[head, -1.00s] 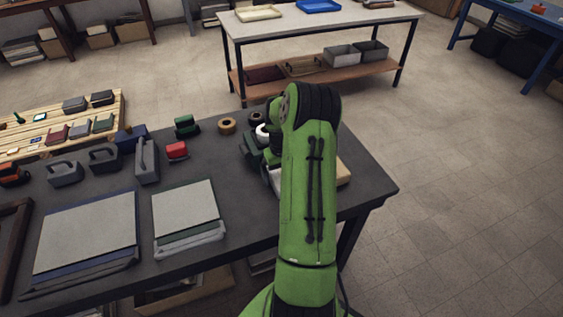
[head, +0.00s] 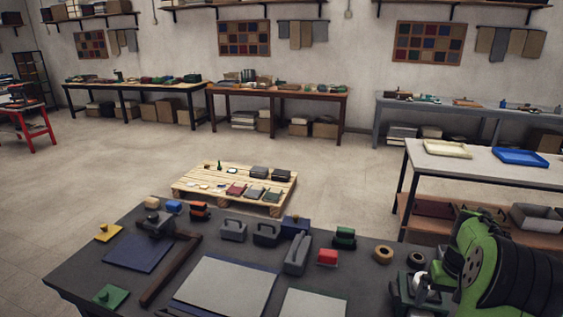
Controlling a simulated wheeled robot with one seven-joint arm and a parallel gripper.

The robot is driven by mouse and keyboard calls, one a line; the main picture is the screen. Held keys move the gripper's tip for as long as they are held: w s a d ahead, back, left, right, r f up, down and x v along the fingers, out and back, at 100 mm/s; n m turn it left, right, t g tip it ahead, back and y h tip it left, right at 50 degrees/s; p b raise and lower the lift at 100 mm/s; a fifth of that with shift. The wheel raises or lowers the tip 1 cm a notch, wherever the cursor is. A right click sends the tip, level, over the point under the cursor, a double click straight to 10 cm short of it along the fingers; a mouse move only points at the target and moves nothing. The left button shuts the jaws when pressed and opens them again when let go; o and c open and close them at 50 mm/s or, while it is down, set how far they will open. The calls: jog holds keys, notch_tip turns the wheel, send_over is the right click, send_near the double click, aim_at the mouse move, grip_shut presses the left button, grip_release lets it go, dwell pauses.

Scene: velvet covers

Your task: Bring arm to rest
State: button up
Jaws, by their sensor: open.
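My green and black arm (head: 510,265) shows only in the lower right corner of the head view, above the right part of the dark table (head: 343,262). My gripper cannot be made out; it is hidden behind the arm or outside the frame. Whether it touches anything does not show.
Pale covers (head: 225,287) lie at the front. A pallet (head: 190,188) with small items stands behind. Open floor (head: 90,200) lies left.

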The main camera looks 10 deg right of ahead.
jog(key=a+r+n+t+h, duration=0.1)
jog(key=a+r+n, duration=0.1)
jog(key=a+r, duration=0.55)
jog(key=a+r+n+t+h, duration=0.1)
jog(key=a+r, duration=0.4)
jog(key=a, duration=0.5)
jog(key=s+a+n+t+y, duration=0.2)
jog(key=s+a+n+t, duration=0.1)
jog(key=s+a, duration=1)
jog(key=a, duration=0.3)
jog(key=shift+s+r+t, duration=0.3)
jog(key=shift+s+r, duration=0.05)
jog(key=shift+r, duration=0.05)
